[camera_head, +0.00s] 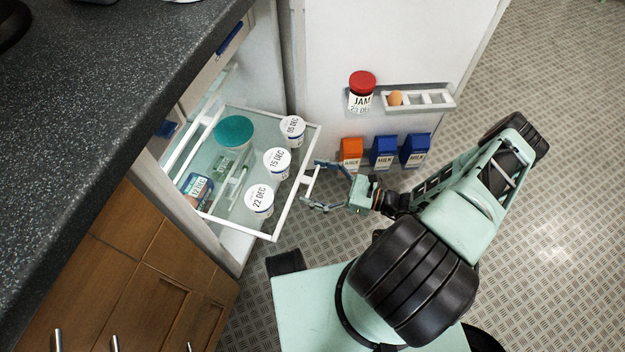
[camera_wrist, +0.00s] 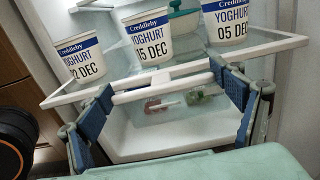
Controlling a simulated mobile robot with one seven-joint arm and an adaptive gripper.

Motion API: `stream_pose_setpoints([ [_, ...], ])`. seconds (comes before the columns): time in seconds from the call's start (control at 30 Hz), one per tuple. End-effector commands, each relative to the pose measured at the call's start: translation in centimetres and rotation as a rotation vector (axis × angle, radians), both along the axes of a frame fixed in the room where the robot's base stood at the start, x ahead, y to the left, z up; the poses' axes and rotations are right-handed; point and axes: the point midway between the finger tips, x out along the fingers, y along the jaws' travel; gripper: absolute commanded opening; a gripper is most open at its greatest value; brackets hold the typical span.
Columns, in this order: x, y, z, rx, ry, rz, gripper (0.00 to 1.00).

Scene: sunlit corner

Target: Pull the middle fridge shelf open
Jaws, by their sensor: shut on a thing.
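The middle fridge shelf (camera_head: 228,221) is a glass shelf with a white frame, sticking well out of the open fridge in the head view. Its front rim and white handle (camera_wrist: 160,88) show in the wrist view. My gripper (camera_head: 311,184) is at the shelf's front edge, its blue fingers shut on the two ends of the handle. Three yoghurt pots stand upright on the shelf: the 22 DEC pot (camera_head: 259,201), the 15 DEC pot (camera_head: 276,163) and the 05 DEC pot (camera_head: 292,131). A teal-lidded container (camera_head: 234,131) is behind them.
The open fridge door (camera_head: 385,45) holds a jam jar (camera_head: 361,92), an egg rack (camera_head: 435,99) and several cartons (camera_head: 384,152). A dark counter (camera_head: 100,100) with wooden cabinets (camera_head: 150,285) is at left. A lower white drawer (camera_wrist: 165,135) lies below the shelf. Floor at right is clear.

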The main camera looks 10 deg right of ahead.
Motion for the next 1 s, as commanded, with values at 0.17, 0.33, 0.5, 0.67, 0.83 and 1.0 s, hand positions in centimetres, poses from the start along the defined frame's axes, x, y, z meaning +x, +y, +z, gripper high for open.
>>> stream_pose_setpoints([
  [0.17,-0.3,-0.4,0.0,-0.003,0.002,-0.001,0.42],
  [0.33,-0.2,-0.4,0.0,-0.002,0.001,-0.001,1.00],
  [0.5,-0.2,-0.3,0.0,-0.002,0.001,-0.001,1.00],
  [0.67,-0.1,-0.3,0.2,-0.002,0.000,-0.001,1.00],
  [0.83,-0.1,-0.3,2.1,-0.002,0.000,-0.001,1.00],
  [1.0,-0.1,-0.3,5.1,-0.003,-0.001,-0.001,1.00],
])
